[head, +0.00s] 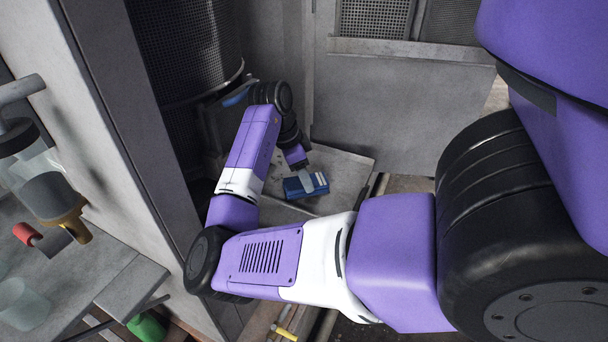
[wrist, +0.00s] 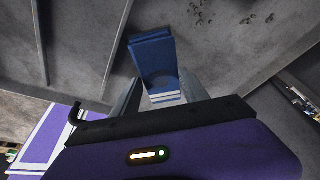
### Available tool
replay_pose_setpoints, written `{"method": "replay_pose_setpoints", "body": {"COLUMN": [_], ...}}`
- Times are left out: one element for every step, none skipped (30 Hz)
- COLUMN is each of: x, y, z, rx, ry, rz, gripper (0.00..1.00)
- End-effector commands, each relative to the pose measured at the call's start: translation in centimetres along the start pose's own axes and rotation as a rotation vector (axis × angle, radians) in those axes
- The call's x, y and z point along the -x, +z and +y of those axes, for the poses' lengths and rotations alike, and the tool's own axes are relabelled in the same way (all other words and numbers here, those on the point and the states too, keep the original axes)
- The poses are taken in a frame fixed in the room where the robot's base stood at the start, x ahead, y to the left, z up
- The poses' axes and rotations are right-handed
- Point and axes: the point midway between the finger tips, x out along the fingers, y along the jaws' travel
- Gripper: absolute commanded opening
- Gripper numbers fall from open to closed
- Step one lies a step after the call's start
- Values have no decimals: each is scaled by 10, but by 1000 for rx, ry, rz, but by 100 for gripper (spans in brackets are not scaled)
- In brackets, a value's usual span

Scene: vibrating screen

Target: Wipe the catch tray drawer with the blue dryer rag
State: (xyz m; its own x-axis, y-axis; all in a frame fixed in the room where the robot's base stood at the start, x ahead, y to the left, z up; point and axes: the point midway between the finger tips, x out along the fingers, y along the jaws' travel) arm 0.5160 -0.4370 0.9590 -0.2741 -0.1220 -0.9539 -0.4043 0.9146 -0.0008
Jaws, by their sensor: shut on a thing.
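The blue dryer rag (head: 307,186) is a folded blue cloth with pale stripes at one end. In the wrist view the rag (wrist: 152,58) sits between the two fingers of my gripper (wrist: 160,86), which is shut on its striped end. In the head view my gripper (head: 301,168) points down over the catch tray drawer (head: 346,172), a flat grey metal tray. The drawer floor (wrist: 235,50) fills much of the wrist view, with dark specks near its top right. I cannot tell whether the rag touches the floor.
A dark perforated drum (head: 185,50) stands left of the tray, and a grey panel (head: 385,105) stands behind it. A grey post (head: 120,130) rises at the left. A bench (head: 50,270) at far left holds a glass vessel (head: 50,190) and a red cylinder (head: 27,234).

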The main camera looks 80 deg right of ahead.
Motion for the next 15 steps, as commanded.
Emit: {"method": "replay_pose_setpoints", "body": {"x": [0,0,-1,-1,-2,-2,-2,-2,-2,-2,-1,0,0,0,1], "y": [-3,-5,-6,-8,-9,-9,-9,-8,-7,-6,-5,-3,-2,-1,1], "z": [-3,-4,-6,-8,-9,-10,-10,-9,-8,-7,-6,-4,-2,0,2], "rx": [-1,-1,-1,-1,-1,-1,0,0,1,1,1,2,2,2,2], "ry": [1,2,1,1,1,1,1,1,0,0,0,0,0,0,0], "rz": [0,-1,-1,0,0,0,0,0,0,1,1,1,1,2,2], "gripper": [14,14,14,14,14,14,14,14,14,14,14,14,14,14,14]}}
